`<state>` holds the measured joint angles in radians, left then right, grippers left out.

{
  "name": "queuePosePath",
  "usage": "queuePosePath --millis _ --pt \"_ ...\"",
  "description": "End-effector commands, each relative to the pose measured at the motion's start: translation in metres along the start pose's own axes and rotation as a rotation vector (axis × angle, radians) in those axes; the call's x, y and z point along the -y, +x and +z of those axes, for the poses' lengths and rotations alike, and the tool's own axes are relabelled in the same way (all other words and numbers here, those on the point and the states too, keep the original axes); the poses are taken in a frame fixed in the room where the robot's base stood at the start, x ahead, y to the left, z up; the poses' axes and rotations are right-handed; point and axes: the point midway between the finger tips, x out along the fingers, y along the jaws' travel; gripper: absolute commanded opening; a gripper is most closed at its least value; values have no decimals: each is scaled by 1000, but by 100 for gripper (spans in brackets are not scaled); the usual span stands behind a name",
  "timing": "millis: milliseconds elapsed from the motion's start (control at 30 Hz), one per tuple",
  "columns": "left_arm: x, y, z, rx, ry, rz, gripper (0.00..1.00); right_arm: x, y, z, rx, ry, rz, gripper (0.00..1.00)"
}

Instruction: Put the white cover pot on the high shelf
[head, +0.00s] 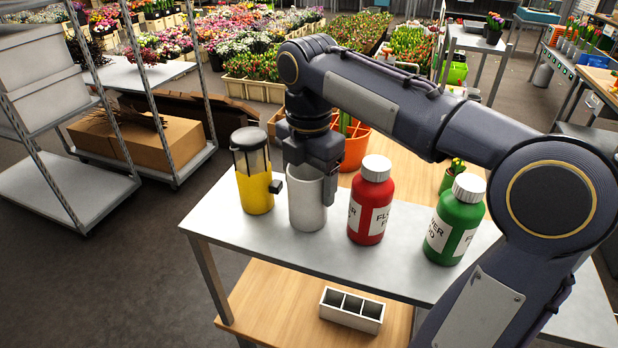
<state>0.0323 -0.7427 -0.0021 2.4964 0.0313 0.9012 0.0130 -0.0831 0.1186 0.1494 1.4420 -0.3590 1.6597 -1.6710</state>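The white cover pot (307,208) stands upright, or very nearly so, at the steel top shelf (232,219) of the bench, between a yellow container and a red bottle. I cannot tell whether its base touches the steel. My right gripper (307,190) points down over the pot, with one finger at its left side and one at its right. The fingers are wide apart around the pot; whether they press on it I cannot tell. The gripper hides part of the pot's rim. My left gripper is out of view.
A yellow container with a dark lid (254,185) stands close left of the pot. A red bottle (371,205) and a green bottle (456,222) stand to the right. An orange crate (356,150) is behind. A white divided box (352,310) is on the wooden lower level.

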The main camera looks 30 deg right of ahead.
Motion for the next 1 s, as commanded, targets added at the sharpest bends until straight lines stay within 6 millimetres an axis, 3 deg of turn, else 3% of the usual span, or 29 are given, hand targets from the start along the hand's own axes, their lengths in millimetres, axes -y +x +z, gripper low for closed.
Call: queuePosePath --millis 367,700,1000 --pt "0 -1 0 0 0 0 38 0 -8 0 0 0 1 74" --pt "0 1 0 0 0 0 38 -1 -64 0 1 -1 2 74" --pt "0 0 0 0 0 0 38 0 -79 0 0 0 -1 74"
